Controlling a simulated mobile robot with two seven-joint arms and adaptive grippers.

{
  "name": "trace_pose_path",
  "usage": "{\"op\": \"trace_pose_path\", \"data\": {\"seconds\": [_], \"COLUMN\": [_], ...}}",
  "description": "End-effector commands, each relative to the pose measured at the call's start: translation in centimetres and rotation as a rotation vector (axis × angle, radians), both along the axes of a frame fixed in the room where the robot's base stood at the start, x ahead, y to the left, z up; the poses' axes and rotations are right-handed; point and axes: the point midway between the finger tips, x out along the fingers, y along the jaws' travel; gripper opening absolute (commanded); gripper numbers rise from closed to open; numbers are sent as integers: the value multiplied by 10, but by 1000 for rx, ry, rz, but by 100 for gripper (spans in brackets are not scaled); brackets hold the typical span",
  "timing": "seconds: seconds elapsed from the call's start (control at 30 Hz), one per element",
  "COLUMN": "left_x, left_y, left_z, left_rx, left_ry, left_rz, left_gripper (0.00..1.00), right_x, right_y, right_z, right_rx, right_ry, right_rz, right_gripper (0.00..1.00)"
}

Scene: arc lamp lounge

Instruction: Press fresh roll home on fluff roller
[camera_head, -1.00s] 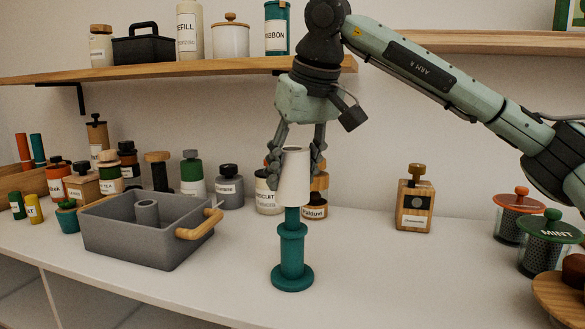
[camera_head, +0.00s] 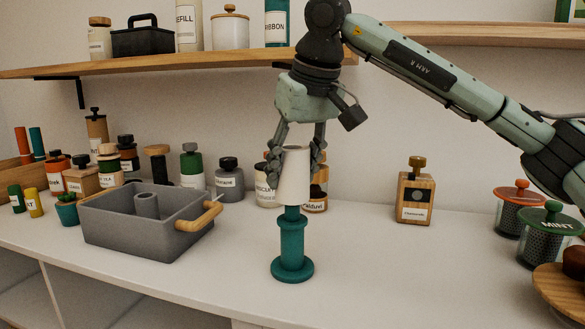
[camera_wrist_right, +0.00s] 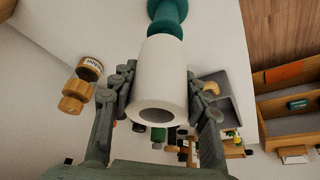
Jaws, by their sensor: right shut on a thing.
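The fresh roll, a white tapered tube (camera_head: 294,176), stands upright on the teal fluff roller (camera_head: 291,242), whose round base rests on the white counter. A short stretch of narrower teal post shows between the roll's lower edge and the roller's wider collar. My right gripper (camera_head: 297,168) is shut around the roll from above. In the right wrist view, the roll (camera_wrist_right: 160,72) sits between both fingers, its hollow end facing the camera and the teal roller (camera_wrist_right: 168,18) beyond it. My left gripper is not in view.
A grey bin (camera_head: 140,235) with a wooden handle stands left of the roller. Bottles and jars line the wall behind. A wooden bottle (camera_head: 415,194) and mesh canisters (camera_head: 546,236) stand to the right. Counter is clear around the roller's base. A shelf (camera_head: 180,63) hangs above.

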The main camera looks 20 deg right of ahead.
Motion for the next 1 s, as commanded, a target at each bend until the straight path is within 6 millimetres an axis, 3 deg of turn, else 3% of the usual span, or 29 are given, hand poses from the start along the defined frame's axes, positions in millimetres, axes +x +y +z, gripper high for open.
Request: {"op": "trace_pose_path", "data": {"seconds": [0.7, 1.0], "left_x": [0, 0], "left_y": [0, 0], "left_z": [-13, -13], "left_rx": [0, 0], "left_ry": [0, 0], "left_rz": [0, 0], "left_gripper": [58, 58], "right_x": [0, 0], "right_y": [0, 0], "right_z": [-22, -23], "right_rx": [0, 0], "right_ry": [0, 0], "right_rz": [0, 0], "right_gripper": [12, 12]}}
